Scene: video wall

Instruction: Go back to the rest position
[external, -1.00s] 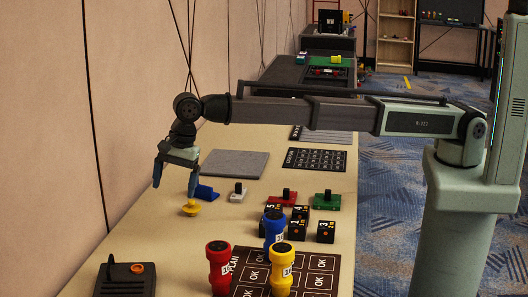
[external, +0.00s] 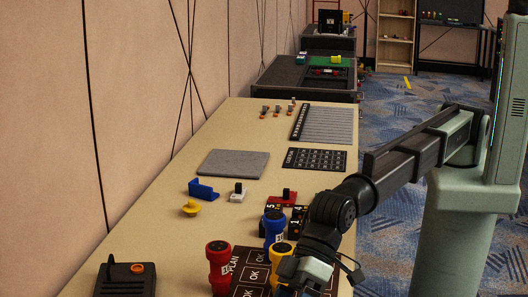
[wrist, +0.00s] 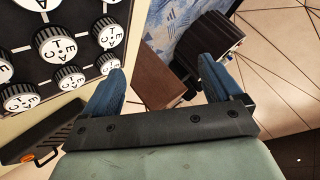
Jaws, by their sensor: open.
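My gripper (external: 318,276) is at the lower right of the external view, over the near right part of the table (external: 135,235). It is beside the yellow cylinder (external: 281,251) and partly covers it and the printed board (external: 248,268). In the wrist view the two blue fingers (wrist: 160,82) are spread apart with nothing held between them. My arm bends down and forward from its column on the right. The exact gap between gripper and table cannot be told.
A red cylinder (external: 217,268) and a blue cylinder (external: 273,231) stand near the gripper. Black cubes (external: 295,222) are partly hidden by my arm. A dark box with an orange button (external: 125,277) lies at the near left.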

